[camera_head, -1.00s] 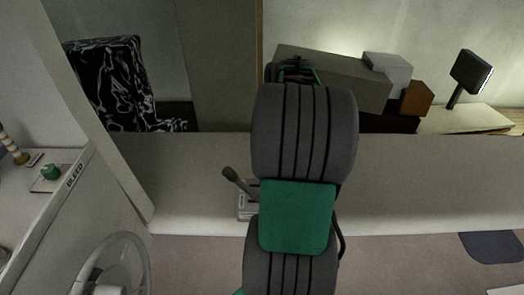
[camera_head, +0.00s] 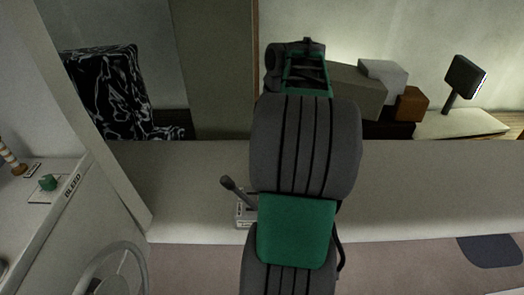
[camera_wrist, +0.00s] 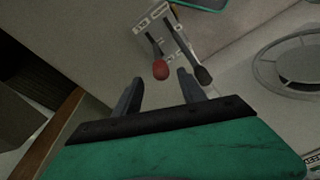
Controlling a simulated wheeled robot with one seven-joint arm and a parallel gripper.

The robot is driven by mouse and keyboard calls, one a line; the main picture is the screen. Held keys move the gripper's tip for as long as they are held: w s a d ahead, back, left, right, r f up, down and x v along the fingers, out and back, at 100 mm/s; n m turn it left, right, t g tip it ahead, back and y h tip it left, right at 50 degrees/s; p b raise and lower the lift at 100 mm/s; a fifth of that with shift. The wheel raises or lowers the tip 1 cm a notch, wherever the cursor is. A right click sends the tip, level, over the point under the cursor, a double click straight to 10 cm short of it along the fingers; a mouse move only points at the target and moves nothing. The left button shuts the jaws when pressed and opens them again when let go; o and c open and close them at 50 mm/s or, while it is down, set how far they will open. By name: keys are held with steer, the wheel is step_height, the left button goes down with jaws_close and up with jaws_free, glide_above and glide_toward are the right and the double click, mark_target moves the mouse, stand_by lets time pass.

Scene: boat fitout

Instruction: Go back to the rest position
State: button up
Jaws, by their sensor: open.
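My gripper shows in the wrist view (camera_wrist: 160,95) with its two dark fingers apart and nothing between them. Beyond the fingertips is a lever box (camera_wrist: 158,22) with a red-knobbed lever (camera_wrist: 160,68) and a black-knobbed lever (camera_wrist: 203,74); the fingers appear clear of both. In the head view my arm rises through the middle of the picture and hides the gripper's fingers. The lever box (camera_head: 245,212) stands on the pale ledge just left of my arm, with one dark lever (camera_head: 237,189) tilted up to the left.
A steering wheel (camera_head: 112,262) is at the lower left, beside a console marked BLEED (camera_head: 73,186) with a green knob (camera_head: 47,182). A grey box (camera_head: 384,78), a brown box (camera_head: 412,103) and a dark screen (camera_head: 465,78) stand at the back right. The ledge (camera_head: 430,180) is clear on the right.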

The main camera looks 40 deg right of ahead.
steer(key=shift+s+r, duration=0.1)
steer(key=shift+r, duration=0.2)
steer(key=a+f+m+t+h, duration=0.1)
steer(key=a+f+m, duration=0.15)
steer(key=a, duration=2.15)
steer(key=s+a+f+m+t, duration=0.1)
steer(key=s+a+f+m, duration=0.1)
steer(key=s+a+f, duration=0.1)
steer(key=shift+s+a, duration=0.6)
steer(key=shift+a, duration=0.5)
